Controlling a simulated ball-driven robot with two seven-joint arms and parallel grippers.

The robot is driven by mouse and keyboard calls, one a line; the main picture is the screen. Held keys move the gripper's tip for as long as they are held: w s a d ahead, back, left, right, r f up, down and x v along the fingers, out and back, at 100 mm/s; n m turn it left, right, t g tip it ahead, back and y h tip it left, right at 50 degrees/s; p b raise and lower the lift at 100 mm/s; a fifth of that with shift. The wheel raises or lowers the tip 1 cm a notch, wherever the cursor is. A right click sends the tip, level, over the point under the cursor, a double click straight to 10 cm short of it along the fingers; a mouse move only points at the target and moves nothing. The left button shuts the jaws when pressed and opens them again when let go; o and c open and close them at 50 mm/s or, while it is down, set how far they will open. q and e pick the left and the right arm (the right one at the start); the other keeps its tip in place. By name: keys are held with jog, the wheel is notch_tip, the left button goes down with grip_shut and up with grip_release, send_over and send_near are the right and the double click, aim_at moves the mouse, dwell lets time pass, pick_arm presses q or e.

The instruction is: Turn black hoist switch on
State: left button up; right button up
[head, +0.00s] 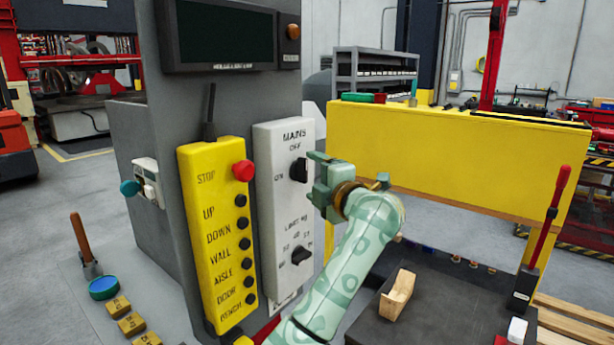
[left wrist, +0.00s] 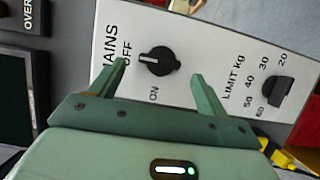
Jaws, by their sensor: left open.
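The black mains switch (head: 299,169) is a rotary knob on the upper part of a white panel (head: 268,150) marked MAINS, with OFF and ON labels. In the left wrist view the black switch (left wrist: 158,61) has its white mark toward OFF. My left gripper (head: 316,178) is just right of the switch in the head view, open and empty. In the left wrist view its fingers (left wrist: 156,72) stand apart on either side of the knob; I cannot tell whether they touch it. My right gripper is not in view.
A second black knob (head: 301,256), marked LIMIT kg, sits lower on the white panel. A yellow pendant (head: 219,235) with a red stop button (head: 243,170) and several black buttons is to the left. A dark screen (head: 222,38) is above. A red lever (head: 553,215) stands at right.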

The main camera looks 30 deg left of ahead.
aim_at(305, 173)
pick_arm(q)
jog(key=x, duration=0.4)
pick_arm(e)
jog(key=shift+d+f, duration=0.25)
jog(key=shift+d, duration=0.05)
pick_arm(q)
jog(key=c, duration=1)
